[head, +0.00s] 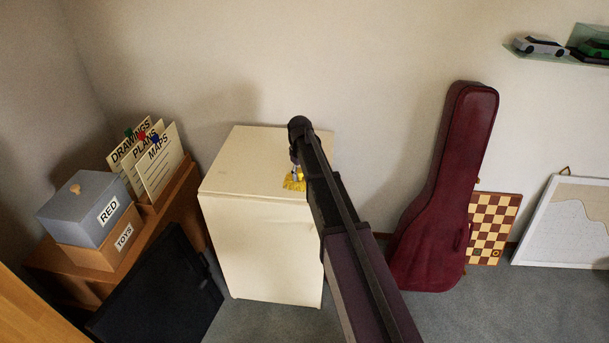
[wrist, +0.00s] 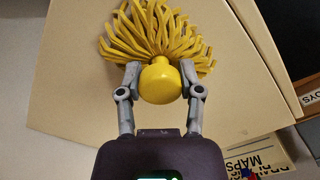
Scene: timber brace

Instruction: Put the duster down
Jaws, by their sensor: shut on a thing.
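The duster has a round yellow knob and a fan of yellow strands; it shows in the wrist view (wrist: 160,80) and partly in the head view (head: 294,184). My gripper (wrist: 160,77) is shut on the duster's knob, one finger on each side. In the head view my gripper (head: 297,174) is mostly hidden behind my arm. The duster is over the top of a cream cabinet (head: 250,160), near its right front edge. I cannot tell whether the strands touch the cabinet top.
The cabinet top is otherwise bare. To its left, a wooden stand holds a grey box labelled RED (head: 75,205), a TOYS box (head: 122,238) and labelled folders (head: 160,165). A dark red guitar case (head: 445,190) and a chessboard (head: 494,225) lean at the right.

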